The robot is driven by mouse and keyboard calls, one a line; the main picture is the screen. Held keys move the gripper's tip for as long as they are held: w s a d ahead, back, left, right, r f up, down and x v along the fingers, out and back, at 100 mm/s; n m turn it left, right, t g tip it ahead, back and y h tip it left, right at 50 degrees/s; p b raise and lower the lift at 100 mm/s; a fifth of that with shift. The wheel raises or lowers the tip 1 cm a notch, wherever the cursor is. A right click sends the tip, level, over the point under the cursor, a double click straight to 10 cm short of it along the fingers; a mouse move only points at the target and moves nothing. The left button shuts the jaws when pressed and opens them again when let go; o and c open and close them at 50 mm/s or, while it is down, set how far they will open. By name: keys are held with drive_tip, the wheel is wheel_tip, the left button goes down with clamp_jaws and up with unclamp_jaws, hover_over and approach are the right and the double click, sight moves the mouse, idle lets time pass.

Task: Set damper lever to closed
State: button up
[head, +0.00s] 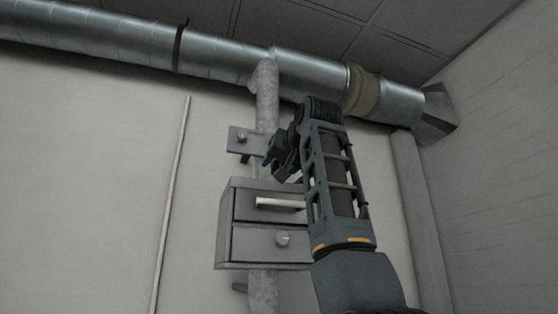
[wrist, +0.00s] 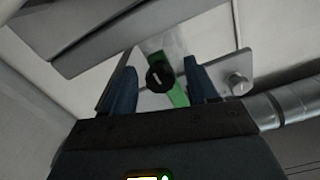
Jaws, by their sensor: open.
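In the wrist view a green strip, which looks like the damper lever (wrist: 180,97), shows with a round black knob (wrist: 160,77) bearing a white mark. The strip runs slantwise behind the knob, and its far end is hard to make out. My gripper (wrist: 160,66) is open, with one blue finger on each side of the knob and a gap showing on both sides. I cannot tell how deep the knob sits between the fingers. In the head view my gripper (head: 274,158) is beside the vertical pipe, and my arm hides most of the lever there.
A small plate (head: 234,147) with a silver knob sits left of the vertical pipe (head: 267,95). A large metal duct (head: 225,58) runs above. The wall at left is clear except a thin rod (head: 170,205).

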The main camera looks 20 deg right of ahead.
drive_tip(key=shift+w, duration=0.45)
drive_tip(key=shift+c, duration=0.2)
clamp_jaws()
